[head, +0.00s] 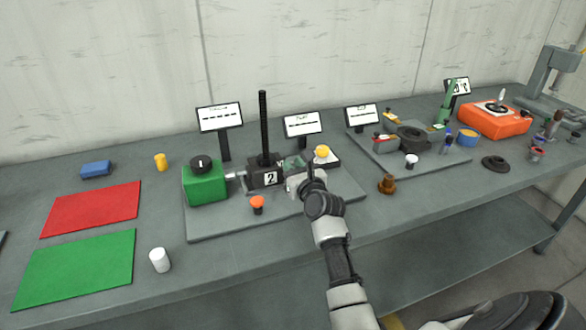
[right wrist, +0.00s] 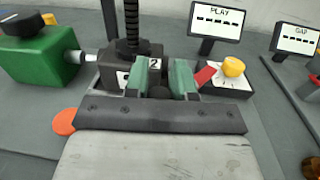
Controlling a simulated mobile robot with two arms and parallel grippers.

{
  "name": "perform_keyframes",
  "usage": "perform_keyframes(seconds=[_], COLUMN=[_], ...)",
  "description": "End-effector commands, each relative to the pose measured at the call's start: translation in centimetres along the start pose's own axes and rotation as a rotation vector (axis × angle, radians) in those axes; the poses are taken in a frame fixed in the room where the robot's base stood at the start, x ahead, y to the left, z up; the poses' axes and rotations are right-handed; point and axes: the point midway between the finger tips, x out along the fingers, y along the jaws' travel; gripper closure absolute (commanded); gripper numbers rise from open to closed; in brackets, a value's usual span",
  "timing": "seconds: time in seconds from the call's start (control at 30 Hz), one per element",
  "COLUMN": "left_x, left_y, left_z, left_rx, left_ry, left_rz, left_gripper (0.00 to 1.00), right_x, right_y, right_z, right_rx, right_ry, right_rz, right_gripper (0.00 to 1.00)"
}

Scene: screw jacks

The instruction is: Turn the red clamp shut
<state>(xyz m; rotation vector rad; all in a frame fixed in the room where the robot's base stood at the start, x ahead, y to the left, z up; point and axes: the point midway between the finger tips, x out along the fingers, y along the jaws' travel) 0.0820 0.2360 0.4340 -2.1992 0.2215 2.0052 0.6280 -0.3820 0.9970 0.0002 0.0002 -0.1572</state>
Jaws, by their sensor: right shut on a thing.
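The red clamp (right wrist: 205,75) shows in the right wrist view as a small red tab beside the right finger. Its inner part is hidden by the fingers; in the head view I cannot make it out behind my gripper. My right gripper (head: 293,164) is at the right side of the black block marked 2 (head: 266,177). Its green fingers (right wrist: 165,78) are closed around a dark part, which seems to belong to the clamp. A black threaded screw (head: 263,128) stands upright in the block. My left gripper is not in view.
A green block with a black knob (head: 205,185) stands left of the jack. Display signs (head: 220,117) stand behind. A white cylinder (head: 159,260) stands at front left.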

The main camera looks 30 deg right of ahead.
Motion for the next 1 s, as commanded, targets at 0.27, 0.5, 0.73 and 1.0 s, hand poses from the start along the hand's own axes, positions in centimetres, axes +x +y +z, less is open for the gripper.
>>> perform_keyframes(seconds=[0.27, 0.5, 0.73, 1.0], left_x=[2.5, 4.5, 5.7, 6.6], left_y=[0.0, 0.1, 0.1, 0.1], left_z=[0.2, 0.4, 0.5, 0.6], left_rx=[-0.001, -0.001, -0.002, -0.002], left_ry=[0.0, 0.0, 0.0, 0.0], left_rz=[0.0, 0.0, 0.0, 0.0], left_gripper=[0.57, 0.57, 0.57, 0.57], right_x=[-0.8, -1.4, -1.9, -2.2], right_y=[-0.7, -1.4, -2.2, -3.3], right_z=[-0.5, -0.5, -0.3, -0.1], right_rx=[-0.008, -0.007, -0.005, -0.001], right_ry=[0.002, 0.002, 0.002, 0.0], right_rz=[0.21, 0.438, 0.657, 0.913], right_gripper=[0.99, 0.99, 0.99, 0.99])
